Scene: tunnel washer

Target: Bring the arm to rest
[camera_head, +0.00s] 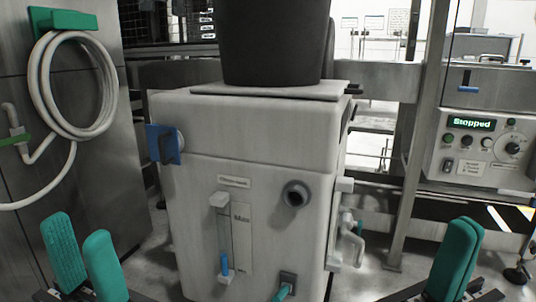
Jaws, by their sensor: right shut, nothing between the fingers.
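My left gripper (79,232) is at the lower left, with its two teal fingers pointing up and a gap between them. It looks open, and nothing shows between the fingers. My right gripper (466,232) is at the lower right, with its teal fingers together and nothing held. Both grippers appear in front of the white machine cabinet (240,130), one to each side, and neither visibly touches anything.
A dark bin (275,40) stands on the cabinet. The cabinet has a blue handle (163,144) and a grey port (296,194). A coiled hose (42,85) hangs at left.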

